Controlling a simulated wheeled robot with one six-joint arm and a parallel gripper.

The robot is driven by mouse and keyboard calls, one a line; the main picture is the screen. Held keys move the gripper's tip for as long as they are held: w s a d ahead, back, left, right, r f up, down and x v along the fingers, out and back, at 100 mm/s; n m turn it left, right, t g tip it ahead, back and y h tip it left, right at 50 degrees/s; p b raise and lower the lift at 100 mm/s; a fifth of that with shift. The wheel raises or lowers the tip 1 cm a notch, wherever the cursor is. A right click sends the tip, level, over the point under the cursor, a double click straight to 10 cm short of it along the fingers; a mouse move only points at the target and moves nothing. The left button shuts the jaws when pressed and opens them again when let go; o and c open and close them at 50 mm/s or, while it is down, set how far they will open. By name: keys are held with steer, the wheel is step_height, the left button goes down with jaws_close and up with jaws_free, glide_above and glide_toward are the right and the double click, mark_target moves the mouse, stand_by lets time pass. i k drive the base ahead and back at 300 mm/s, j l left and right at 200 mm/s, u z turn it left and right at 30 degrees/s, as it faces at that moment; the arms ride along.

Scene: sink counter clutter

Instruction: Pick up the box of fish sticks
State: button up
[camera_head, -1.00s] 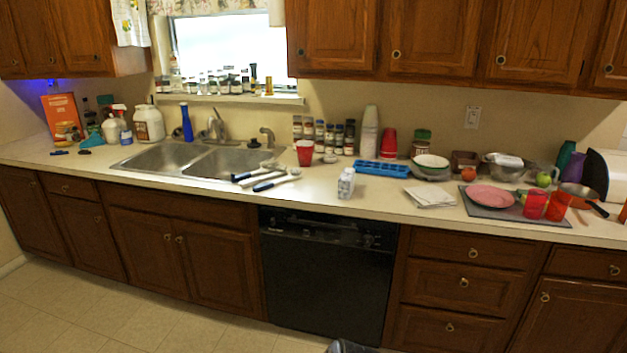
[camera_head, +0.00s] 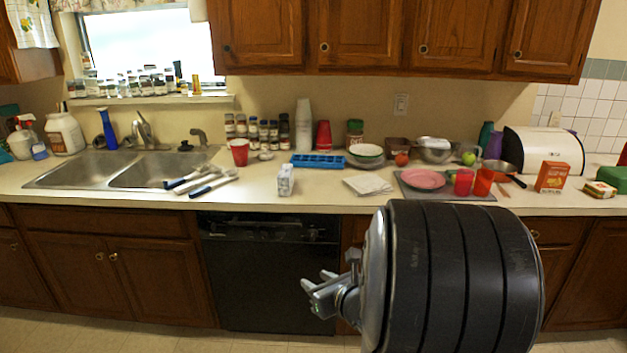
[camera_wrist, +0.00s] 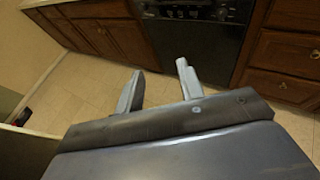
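An upright orange-red box (camera_head: 552,177) stands on the right part of the counter, and a small low box with red and pale sides (camera_head: 600,189) lies to its right. Their print is too small to read, so I cannot tell which, if either, holds fish sticks. My gripper (camera_head: 315,290) is in front of the dishwasher, below counter height and well left of both boxes. In the wrist view my gripper (camera_wrist: 159,70) has its two fingers apart with nothing between them. No box shows in the wrist view.
A green object (camera_head: 613,178) is at far right. Floor (camera_wrist: 85,95) shows below my gripper.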

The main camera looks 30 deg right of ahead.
mark_target(285, 178)
steer(key=i+j+z, duration=0.1)
steer(key=i+z, duration=0.25)
steer(key=i+j+z, duration=0.55)
steer(key=i+z, duration=0.15)
steer(key=i+j, duration=0.45)
steer(key=i+j+z, duration=0.1)
steer(key=i+j, duration=0.4)
steer(key=j, duration=0.15)
